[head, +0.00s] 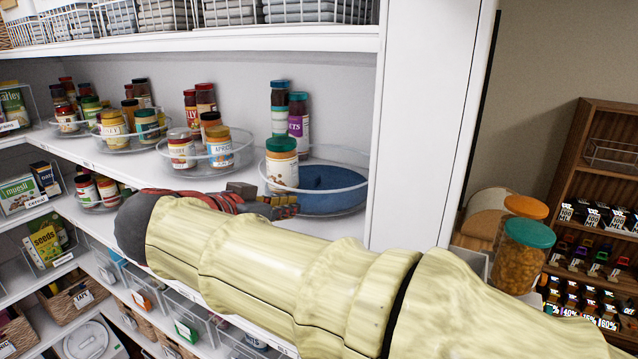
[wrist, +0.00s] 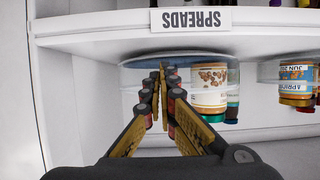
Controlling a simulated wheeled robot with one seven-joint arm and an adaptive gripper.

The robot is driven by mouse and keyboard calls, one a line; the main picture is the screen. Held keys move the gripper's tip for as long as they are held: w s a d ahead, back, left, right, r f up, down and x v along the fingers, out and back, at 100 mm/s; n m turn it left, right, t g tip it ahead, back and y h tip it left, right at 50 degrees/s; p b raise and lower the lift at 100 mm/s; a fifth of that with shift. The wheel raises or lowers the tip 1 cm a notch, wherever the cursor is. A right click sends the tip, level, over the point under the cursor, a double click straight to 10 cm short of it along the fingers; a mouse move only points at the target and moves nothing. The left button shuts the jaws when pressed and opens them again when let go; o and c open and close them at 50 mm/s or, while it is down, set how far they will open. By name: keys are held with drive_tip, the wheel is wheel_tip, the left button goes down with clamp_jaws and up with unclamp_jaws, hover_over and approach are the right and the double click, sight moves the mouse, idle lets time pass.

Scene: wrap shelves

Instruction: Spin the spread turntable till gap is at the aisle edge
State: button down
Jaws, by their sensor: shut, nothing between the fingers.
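The spread turntable (head: 330,191) is a round clear-rimmed tray with a blue floor at the right end of the shelf. In the wrist view, which is upside down, it (wrist: 195,56) is behind the SPREADS label (wrist: 190,19). A teal-lidded nut-spread jar (head: 282,172) stands at its front left; it also shows in the wrist view (wrist: 208,92). A purple-labelled jar (head: 298,122) and another teal-lidded jar (head: 279,108) stand at the back. The bare gap spans the right and front right. My gripper (head: 287,205) is shut and empty at the front rim; contact is unclear.
Neighbouring turntables with jars (head: 222,150) stand to the left on the same shelf. A white upright panel (head: 415,130) closes the right side. Wire baskets (head: 295,12) are on the shelf above. Clear bins (head: 185,318) sit below.

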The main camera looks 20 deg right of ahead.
sight(274, 195)
drive_tip(key=shift+w+d+b, duration=0.3)
drive_tip(key=shift+w+d, duration=0.2)
drive_tip(key=shift+w, duration=0.15)
idle(0.7)
drive_tip(key=shift+w+a+b, duration=0.65)
drive_tip(key=shift+w+a, duration=0.55)
drive_tip(key=shift+a, duration=0.05)
drive_tip(key=shift+w+a+b, duration=0.2)
drive_tip(key=shift+w+a, duration=0.15)
drive_tip(key=shift+w, duration=0.4)
drive_tip(key=shift+w+a+b, duration=0.2)
drive_tip(key=shift+w+a, duration=0.1)
drive_tip(key=shift+w, duration=0.45)
drive_tip(key=a+b, duration=0.1)
drive_tip(key=s+a, duration=0.1)
drive_tip(key=a, duration=0.1)
drive_tip(key=shift+s+a+b, duration=0.1)
drive_tip(key=shift+s+b, duration=0.1)
drive_tip(key=shift+b, duration=0.15)
